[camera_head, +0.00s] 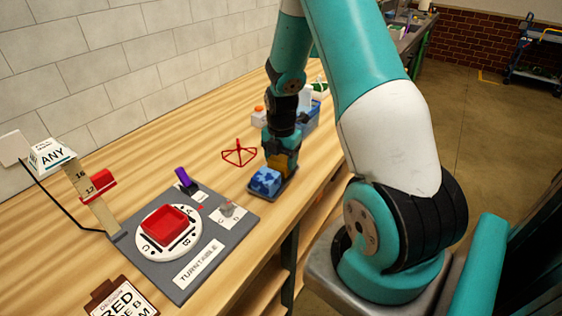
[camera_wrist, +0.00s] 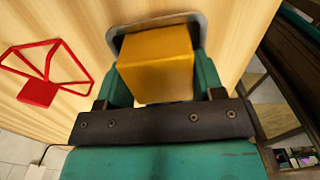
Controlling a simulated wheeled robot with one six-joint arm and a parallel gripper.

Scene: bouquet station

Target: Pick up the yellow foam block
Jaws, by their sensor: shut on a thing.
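The yellow foam block (camera_wrist: 156,65) sits between the two teal fingers of my gripper (camera_wrist: 160,88) in the wrist view. The fingers are shut on its sides. In the head view my gripper (camera_head: 281,152) points down over a dark tray (camera_head: 287,186), and the yellow foam block (camera_head: 279,164) shows partly behind the fingers. A blue block (camera_head: 265,180) lies at the tray's near end, close to the yellow one. Whether the yellow block touches the tray cannot be told.
A red wire frame (camera_head: 239,153) lies left of my gripper. A blue bin (camera_head: 312,117) stands behind my gripper. The table's front edge is close on the right.

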